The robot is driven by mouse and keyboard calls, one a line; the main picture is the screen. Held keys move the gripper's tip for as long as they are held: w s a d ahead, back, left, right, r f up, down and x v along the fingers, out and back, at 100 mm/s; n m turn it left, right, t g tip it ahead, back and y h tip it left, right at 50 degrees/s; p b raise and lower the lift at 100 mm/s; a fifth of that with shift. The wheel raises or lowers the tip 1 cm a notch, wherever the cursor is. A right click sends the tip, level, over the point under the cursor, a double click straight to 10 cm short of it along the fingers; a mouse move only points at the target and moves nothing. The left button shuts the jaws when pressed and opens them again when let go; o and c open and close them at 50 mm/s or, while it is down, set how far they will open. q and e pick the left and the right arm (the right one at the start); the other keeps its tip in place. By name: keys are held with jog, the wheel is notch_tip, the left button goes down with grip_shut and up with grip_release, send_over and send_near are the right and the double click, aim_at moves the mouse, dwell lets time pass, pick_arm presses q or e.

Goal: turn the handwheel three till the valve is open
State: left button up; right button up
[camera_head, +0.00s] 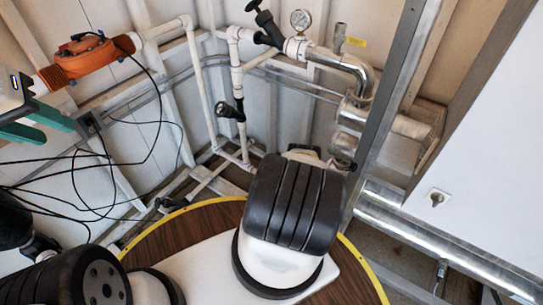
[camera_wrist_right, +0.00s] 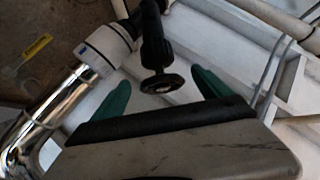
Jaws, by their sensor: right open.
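A small black handwheel (camera_wrist_right: 162,83) on a black valve faces me in the right wrist view, beside a white fitting and shiny elbow pipe. My right gripper (camera_wrist_right: 160,92) is open, its green fingertips apart on either side of the wheel in the picture. I cannot tell whether they touch it. In the head view a black valve (camera_head: 267,28) sits left of the pressure gauge; no number shows on it. My right fingers are hidden there behind my dark right arm. My left gripper (camera_head: 38,124) is at the left edge, green fingers apart and empty.
An orange reactor-like housing (camera_head: 90,56) hangs on white pipe near my left gripper, with loose black cables below. A pressure gauge (camera_head: 300,20) and silver elbow pipe (camera_head: 348,66) stand at the upper middle. A grey metal post (camera_head: 388,90) rises right of them.

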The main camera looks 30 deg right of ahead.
jog(key=shift+s, duration=0.1)
jog(key=v, duration=0.7)
jog(key=shift+s+r, duration=0.15)
jog(key=shift+s, duration=0.1)
jog(key=shift+w+a, duration=0.1)
